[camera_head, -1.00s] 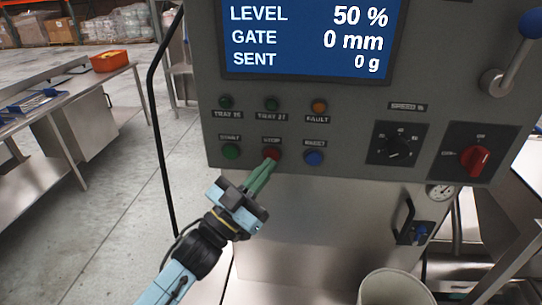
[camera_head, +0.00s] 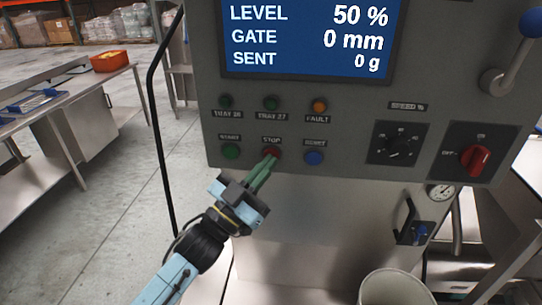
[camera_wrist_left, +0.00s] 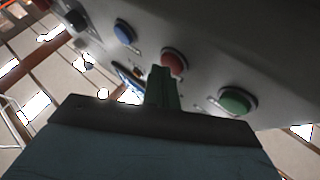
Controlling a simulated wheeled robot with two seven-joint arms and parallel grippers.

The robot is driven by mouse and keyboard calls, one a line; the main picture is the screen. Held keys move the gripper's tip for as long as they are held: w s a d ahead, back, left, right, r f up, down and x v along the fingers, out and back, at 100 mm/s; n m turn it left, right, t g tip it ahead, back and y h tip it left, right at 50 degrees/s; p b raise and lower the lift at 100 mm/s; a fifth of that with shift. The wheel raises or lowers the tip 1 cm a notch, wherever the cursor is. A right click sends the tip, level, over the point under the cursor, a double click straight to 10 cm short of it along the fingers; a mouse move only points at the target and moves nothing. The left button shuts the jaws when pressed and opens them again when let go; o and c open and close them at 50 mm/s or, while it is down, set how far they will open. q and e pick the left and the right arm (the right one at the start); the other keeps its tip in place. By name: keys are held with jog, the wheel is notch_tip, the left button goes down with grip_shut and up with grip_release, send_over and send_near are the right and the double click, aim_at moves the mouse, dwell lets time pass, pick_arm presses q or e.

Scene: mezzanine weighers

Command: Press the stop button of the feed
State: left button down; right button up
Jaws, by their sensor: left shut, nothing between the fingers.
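The red STOP button (camera_head: 271,152) is in the lower row of the grey control panel (camera_head: 350,120) in the head view, between the green START button (camera_head: 231,151) and the blue RESET button (camera_head: 314,158). My left gripper (camera_head: 268,163) is shut and empty, its green fingertips at the lower edge of the red button. In the left wrist view the red button (camera_wrist_left: 174,62) shows just beyond the fingertips (camera_wrist_left: 161,72). I cannot tell whether they touch it or whether the button is pushed in. My right gripper is not in view.
Above the buttons are indicator lamps, with the FAULT lamp (camera_head: 319,106) orange. A speed knob (camera_head: 397,145) and a red rotary switch (camera_head: 475,158) sit to the right. A white bucket (camera_head: 395,287) stands below. A black rail (camera_head: 158,130) runs left of the panel.

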pick_arm(q)
jog(key=shift+w, duration=0.2)
jog(key=shift+s, duration=0.1)
dwell(0.4)
jog(key=shift+s+p, duration=0.4)
jog(key=shift+s, duration=0.35)
jog(key=s+p, duration=0.2)
jog(key=s, duration=0.3)
jog(key=shift+a, duration=0.1)
dwell(0.4)
